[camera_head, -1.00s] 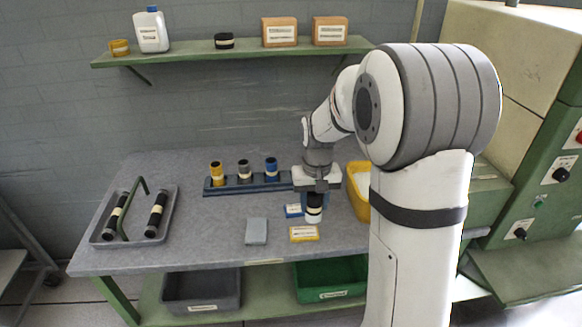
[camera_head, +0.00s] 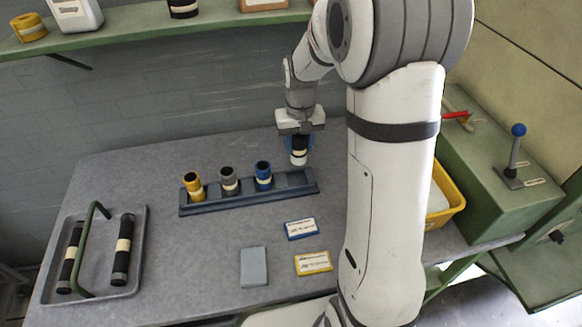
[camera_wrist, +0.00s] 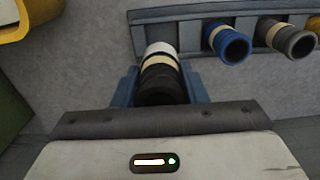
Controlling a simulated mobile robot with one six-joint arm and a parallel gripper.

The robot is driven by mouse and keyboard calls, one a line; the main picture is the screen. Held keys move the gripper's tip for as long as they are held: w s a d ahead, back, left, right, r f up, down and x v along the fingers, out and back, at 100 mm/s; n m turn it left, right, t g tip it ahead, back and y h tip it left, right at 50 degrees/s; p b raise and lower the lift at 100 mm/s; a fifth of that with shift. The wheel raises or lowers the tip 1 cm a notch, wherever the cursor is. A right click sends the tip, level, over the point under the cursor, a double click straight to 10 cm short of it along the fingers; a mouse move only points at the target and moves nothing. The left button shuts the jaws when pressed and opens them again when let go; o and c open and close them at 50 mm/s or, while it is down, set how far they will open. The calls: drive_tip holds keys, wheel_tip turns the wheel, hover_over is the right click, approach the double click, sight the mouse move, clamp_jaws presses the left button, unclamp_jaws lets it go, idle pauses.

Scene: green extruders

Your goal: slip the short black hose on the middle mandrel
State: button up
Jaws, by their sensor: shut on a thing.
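The short black hose (camera_head: 299,145) has a cream band and a white lower end. My gripper (camera_head: 300,138) is shut on it and holds it upright above the right end of the blue rack (camera_head: 222,202). In the wrist view the hose (camera_wrist: 162,82) sits between the blue jaws of my gripper (camera_wrist: 160,88), its white end pointing away. The rack (camera_wrist: 185,16) lies beyond it. I cannot make out any mandrel in these views.
The rack holds yellow (camera_head: 193,187), grey (camera_head: 229,181) and blue (camera_head: 263,176) hoses. A grey tray (camera_head: 140,255) at left holds two longer black hoses. Cards (camera_head: 301,229) lie in front. A yellow bin (camera_head: 455,203) and a lever (camera_head: 514,150) are at right.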

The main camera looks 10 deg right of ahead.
wheel_tip(320, 180, down, 5)
drive_tip(key=shift+a+f+p, duration=0.1)
drive_tip(key=shift+a+p, duration=0.05)
drive_tip(key=shift+p, duration=0.15)
drive_tip(key=shift+s+a+f, duration=0.1)
drive_tip(key=shift+f, duration=1.6)
drive_tip(key=o, duration=0.7)
drive_tip(key=shift+f, duration=0.2)
drive_tip(key=shift+c, duration=0.2)
drive_tip(key=o, duration=0.5)
drive_tip(key=shift+c, duration=0.2)
drive_tip(key=shift+r, duration=0.1)
